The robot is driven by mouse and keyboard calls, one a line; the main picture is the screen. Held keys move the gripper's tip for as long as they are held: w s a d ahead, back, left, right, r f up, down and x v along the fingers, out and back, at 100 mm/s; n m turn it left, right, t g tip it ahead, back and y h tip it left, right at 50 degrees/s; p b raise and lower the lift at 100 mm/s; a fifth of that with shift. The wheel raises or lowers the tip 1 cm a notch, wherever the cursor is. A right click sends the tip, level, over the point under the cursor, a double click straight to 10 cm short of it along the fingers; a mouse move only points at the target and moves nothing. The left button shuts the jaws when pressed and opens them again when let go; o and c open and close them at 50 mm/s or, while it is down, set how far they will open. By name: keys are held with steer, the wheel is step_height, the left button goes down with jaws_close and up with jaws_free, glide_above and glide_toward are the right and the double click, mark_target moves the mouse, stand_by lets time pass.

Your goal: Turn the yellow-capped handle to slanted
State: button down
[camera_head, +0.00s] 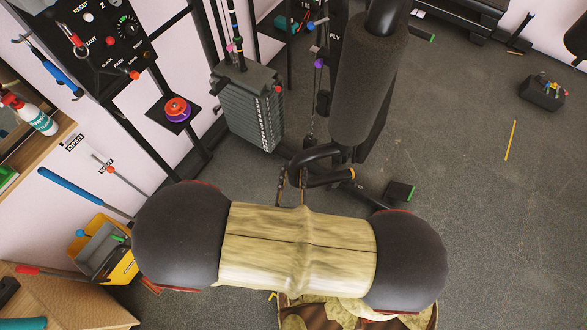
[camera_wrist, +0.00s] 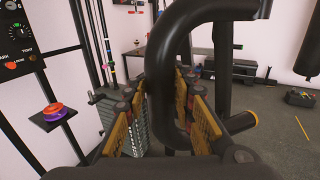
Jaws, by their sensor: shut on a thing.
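The yellow-capped handle is a thick black bent bar. In the wrist view the handle (camera_wrist: 162,62) comes down from the top, runs between my fingers and curves right to its yellow-orange cap (camera_wrist: 253,116). In the head view the handle (camera_head: 318,153) is a curved black bar below the grey padded roller, its capped end pointing right. My gripper (camera_wrist: 167,110) has its gold-padded fingers on both sides of the bar and is shut on it. In the head view my gripper (camera_head: 292,178) is at the left bend of the handle; its lower part is hidden by my arm.
A grey weight stack (camera_head: 248,108) stands left of the handle. A padded roller (camera_head: 368,88) hangs above it. A small shelf with an orange-purple puck (camera_head: 177,109) and a control panel (camera_head: 104,42) are at left.

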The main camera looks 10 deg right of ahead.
steer(key=c, duration=1.5)
jaws_free()
steer(key=shift+c, duration=0.2)
steer(key=shift+r, duration=0.1)
